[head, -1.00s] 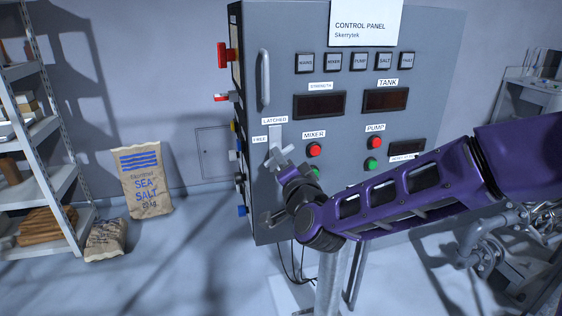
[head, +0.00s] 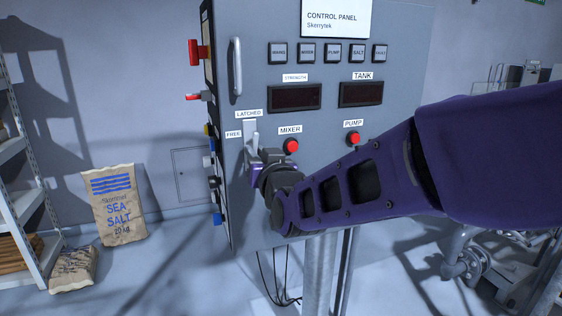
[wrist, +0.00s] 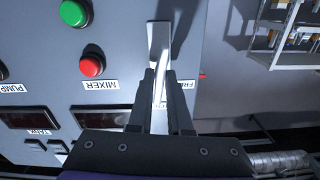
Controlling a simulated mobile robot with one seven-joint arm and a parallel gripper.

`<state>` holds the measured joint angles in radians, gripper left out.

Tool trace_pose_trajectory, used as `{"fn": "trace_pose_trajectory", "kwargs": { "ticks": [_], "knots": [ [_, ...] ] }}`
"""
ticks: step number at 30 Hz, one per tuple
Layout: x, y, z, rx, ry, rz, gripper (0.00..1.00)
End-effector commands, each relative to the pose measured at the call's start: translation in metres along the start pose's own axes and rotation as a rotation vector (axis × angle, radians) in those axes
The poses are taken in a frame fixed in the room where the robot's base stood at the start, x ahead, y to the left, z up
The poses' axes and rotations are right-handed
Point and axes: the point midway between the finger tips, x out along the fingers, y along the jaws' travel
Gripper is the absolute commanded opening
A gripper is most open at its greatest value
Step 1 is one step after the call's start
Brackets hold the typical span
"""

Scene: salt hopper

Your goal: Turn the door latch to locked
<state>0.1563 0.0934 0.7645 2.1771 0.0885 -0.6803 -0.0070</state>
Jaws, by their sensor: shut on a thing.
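The door latch (head: 250,134) is a pale metal piece on the grey control panel, below the LATCHED label (head: 249,114) and right of the FREE label (head: 233,134). My gripper (head: 253,154) is at the latch and covers its lower part in the head view. In the wrist view, which sees the panel upside down, the latch's silver bar (wrist: 160,45) runs between the two fingers of my gripper (wrist: 161,84), which are shut on it. The LATCHED label is mostly hidden there. The exact angle of the latch handle is hard to tell.
A vertical door handle (head: 236,66) is above the latch. The red mixer button (head: 291,146) and red pump button (head: 353,138) are to the right. Knobs and switches line the panel's left side. A sea salt sack (head: 115,205) stands by the wall.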

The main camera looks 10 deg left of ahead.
Motion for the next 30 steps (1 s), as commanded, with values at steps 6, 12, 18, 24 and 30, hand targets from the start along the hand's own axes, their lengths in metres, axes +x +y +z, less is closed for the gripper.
{"fn": "trace_pose_trajectory", "kwargs": {
  "ticks": [6,12,18,24,30],
  "knots": [
    [-0.0012,-0.0013,-0.0011,-0.099,0.003,0.0,0.0],
    [-0.0013,-0.001,-0.0017,-0.138,0.002,0.0,0.0],
    [-0.0013,-0.0008,-0.0021,-0.146,0.002,0.001,0.0],
    [-0.0012,-0.0007,-0.0018,-0.145,0.001,0.001,0.0],
    [-0.001,-0.0008,-0.0016,-0.144,0.001,0.0,0.44]
  ]
}}
